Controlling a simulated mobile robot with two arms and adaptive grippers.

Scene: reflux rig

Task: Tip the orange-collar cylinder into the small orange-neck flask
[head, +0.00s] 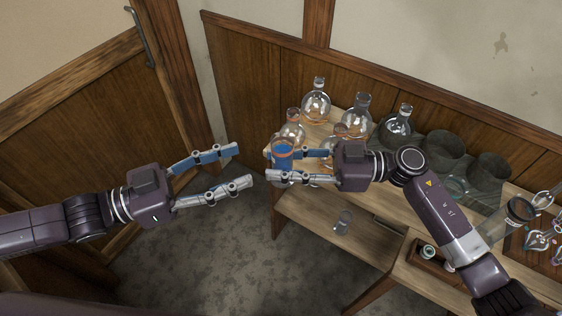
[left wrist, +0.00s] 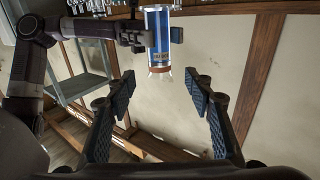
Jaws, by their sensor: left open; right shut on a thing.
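The cylinder (head: 283,158), with blue contents and an orange collar, is held by my right gripper (head: 276,165) above the left end of the wooden table. In the left wrist view the cylinder (left wrist: 157,32) shows at top centre, its orange band near its lower end there. My left gripper (head: 241,166) is open and empty, just left of the cylinder; in the left wrist view its fingers (left wrist: 160,80) are apart. Small round flasks with orange tints stand close behind the cylinder, one at left (head: 292,132) and one partly hidden by my right gripper (head: 337,137).
Larger round flasks (head: 316,105) stand along the back of the table by the wood-panelled wall. Dark round vessels (head: 443,148) stand to the right. A small glass (head: 343,221) is on the lower shelf. Floor at front left is clear.

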